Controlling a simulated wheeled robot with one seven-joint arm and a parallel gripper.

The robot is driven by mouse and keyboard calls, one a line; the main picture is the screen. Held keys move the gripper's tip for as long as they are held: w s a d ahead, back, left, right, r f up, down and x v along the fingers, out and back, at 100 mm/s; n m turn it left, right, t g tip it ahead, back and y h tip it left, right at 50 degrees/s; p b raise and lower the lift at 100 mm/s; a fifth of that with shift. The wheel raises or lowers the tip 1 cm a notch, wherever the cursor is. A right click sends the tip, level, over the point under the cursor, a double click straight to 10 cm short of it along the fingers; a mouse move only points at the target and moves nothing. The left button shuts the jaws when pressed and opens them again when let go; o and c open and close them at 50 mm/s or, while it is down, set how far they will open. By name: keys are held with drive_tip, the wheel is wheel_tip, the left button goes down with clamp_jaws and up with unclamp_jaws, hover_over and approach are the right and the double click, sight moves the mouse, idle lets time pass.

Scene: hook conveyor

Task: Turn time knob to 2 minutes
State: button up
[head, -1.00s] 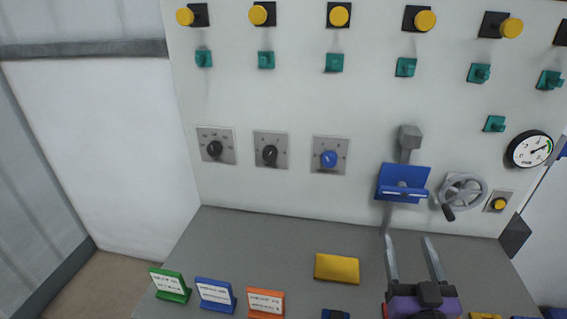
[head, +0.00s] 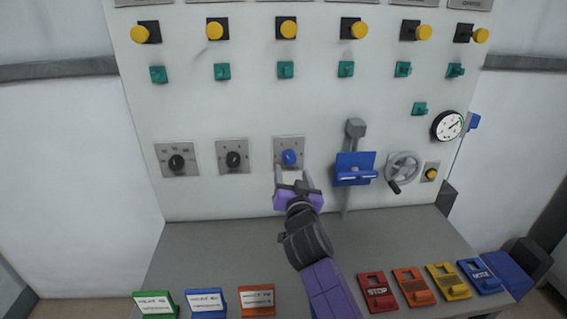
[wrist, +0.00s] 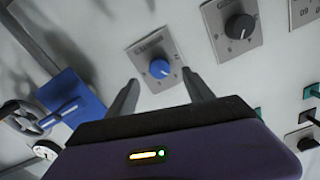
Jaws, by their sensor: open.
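A blue knob (head: 289,157) sits on a square grey plate on the white panel, right of two black knobs on similar plates. The nearest black knob (head: 233,159) is to its left, and the other black knob (head: 176,162) is farther left. The plate lettering is too small to read. My gripper (head: 293,172) is open and empty just below and in front of the blue knob. In the wrist view the blue knob (wrist: 160,69) shows between and beyond the two spread fingertips (wrist: 158,85), apart from them. A black knob (wrist: 239,27) shows at upper right there.
A blue bracket (head: 354,169) with a grey lever and a handwheel (head: 403,168) stick out to the right of the knob. Yellow buttons and green switches line the panel above. Coloured sign blocks and switches stand on the grey desk (head: 230,235) below.

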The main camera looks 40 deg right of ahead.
sight(290, 160)
drive_tip(key=p+x, duration=0.1)
drive_tip(key=x, duration=0.6)
drive_tip(key=shift+s, duration=0.1)
clamp_jaws()
